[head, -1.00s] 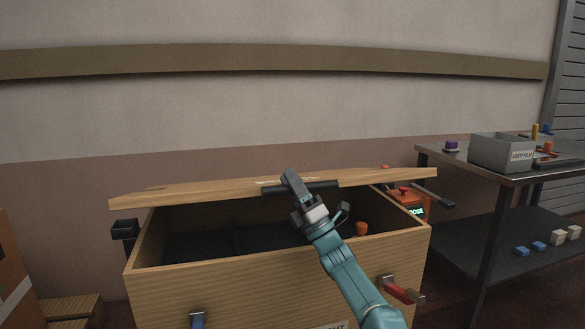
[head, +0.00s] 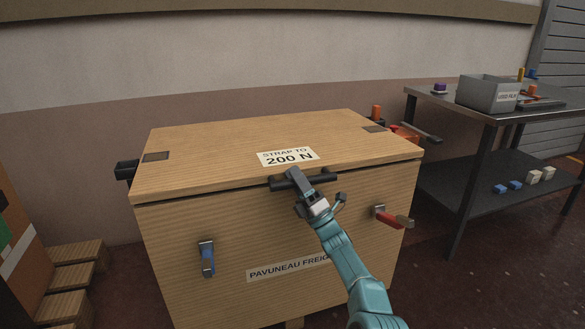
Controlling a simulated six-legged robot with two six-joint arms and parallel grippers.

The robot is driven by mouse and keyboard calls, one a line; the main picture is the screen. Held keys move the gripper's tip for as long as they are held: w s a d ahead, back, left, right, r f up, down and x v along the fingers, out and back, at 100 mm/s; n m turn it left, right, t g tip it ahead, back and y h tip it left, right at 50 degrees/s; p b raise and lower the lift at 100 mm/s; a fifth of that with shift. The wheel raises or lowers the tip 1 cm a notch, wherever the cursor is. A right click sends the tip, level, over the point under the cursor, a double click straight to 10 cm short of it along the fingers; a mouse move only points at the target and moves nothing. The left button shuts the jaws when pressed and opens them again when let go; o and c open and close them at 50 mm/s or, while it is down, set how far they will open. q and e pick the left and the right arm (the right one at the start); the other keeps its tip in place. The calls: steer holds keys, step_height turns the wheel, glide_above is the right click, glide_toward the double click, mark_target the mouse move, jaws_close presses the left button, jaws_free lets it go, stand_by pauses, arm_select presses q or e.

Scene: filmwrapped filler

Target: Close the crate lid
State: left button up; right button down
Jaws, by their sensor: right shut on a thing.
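The wooden crate (head: 170,240) stands in the middle of the head view. Its lid (head: 220,144) lies flat over the box, with a thin dark line between lid and walls. A label on the lid reads "STRAP TO 200 N". My right gripper (head: 296,181) is shut on the black lid handle (head: 326,178) at the lid's front edge. The inside of the crate is hidden. My left gripper is not in view.
A dark metal table (head: 470,112) with a grey bin (head: 489,94) stands at the right, with small blocks on its lower shelf. An orange tool (head: 405,134) shows behind the crate's right side. Wooden steps (head: 72,279) stand at the left.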

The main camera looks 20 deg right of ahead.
steer(key=shift+s+f+n+y, duration=0.15)
steer(key=shift+f+y, duration=0.05)
steer(key=shift+f, duration=0.25)
steer(key=shift+s+f+n+y, duration=0.1)
steer(key=shift+f+n+y, duration=0.1)
steer(key=shift+f, duration=0.2)
steer(key=c, duration=1.2)
jaws_free()
steer(key=shift+d, duration=0.1)
steer(key=shift+o, duration=0.2)
steer(key=shift+s+r, duration=0.1)
steer(key=shift+r, duration=0.05)
